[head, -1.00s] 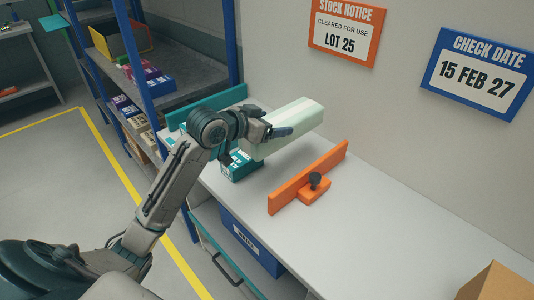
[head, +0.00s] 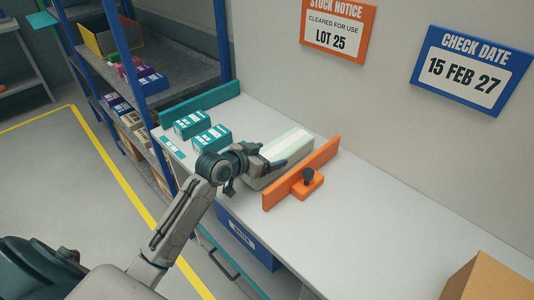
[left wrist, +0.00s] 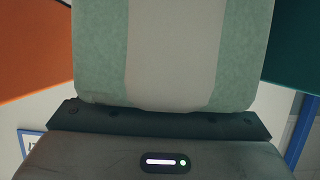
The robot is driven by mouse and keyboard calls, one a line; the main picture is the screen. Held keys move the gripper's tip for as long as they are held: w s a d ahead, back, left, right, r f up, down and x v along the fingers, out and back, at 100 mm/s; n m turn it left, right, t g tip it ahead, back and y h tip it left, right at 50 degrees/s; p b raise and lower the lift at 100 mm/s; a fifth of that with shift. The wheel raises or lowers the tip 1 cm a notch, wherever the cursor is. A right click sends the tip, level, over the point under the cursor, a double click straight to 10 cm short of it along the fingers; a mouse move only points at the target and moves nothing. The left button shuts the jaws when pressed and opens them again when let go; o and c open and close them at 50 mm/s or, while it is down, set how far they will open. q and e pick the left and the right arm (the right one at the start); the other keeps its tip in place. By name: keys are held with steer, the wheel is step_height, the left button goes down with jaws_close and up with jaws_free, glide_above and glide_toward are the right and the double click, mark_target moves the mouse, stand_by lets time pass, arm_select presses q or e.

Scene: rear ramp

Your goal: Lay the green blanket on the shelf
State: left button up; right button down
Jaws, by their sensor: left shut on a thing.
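The green blanket (head: 290,150) is a pale green folded block with a whitish band. It is low over the white shelf (head: 375,225), between the teal boxes and an orange divider (head: 301,176). I cannot tell whether its underside touches the shelf. My left gripper (head: 272,166) is shut on its near end. In the left wrist view the blanket (left wrist: 172,50) fills the middle above the gripper's dark edge. My right gripper is not in view.
Teal boxes (head: 211,139) stand left of the blanket, before a teal divider (head: 201,103). A blue rack (head: 150,60) stands at the left.

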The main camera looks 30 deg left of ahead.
arm_select(q)
steer(key=o, duration=1)
steer(key=shift+f, duration=0.1)
steer(key=shift+o, duration=1.4)
